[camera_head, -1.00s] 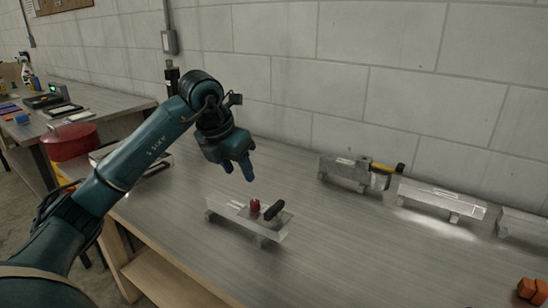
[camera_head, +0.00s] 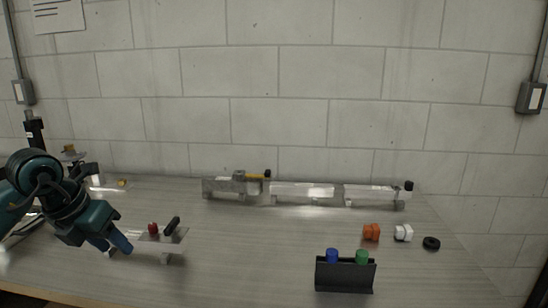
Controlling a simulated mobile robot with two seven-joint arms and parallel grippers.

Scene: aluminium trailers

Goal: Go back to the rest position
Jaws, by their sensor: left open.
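My left gripper (camera_head: 112,245) is at the left of the head view, teal with blue fingers pointing down and right. It is open, and I see nothing between its fingers. It is just left of a small aluminium trailer (camera_head: 165,241) that carries a red part (camera_head: 153,228) and a black handle-like part (camera_head: 172,226). The fingers overlap the trailer's left side in the picture; I cannot tell whether they touch it. My right gripper is not in view.
Aluminium trailers (camera_head: 305,191) stand in a row along the back wall, one with a yellow-black tool (camera_head: 256,176). At right lie an orange part (camera_head: 371,232), a white part (camera_head: 403,233) and a black ring (camera_head: 431,243). A black holder (camera_head: 344,277) stands at the front. The table's middle is clear.

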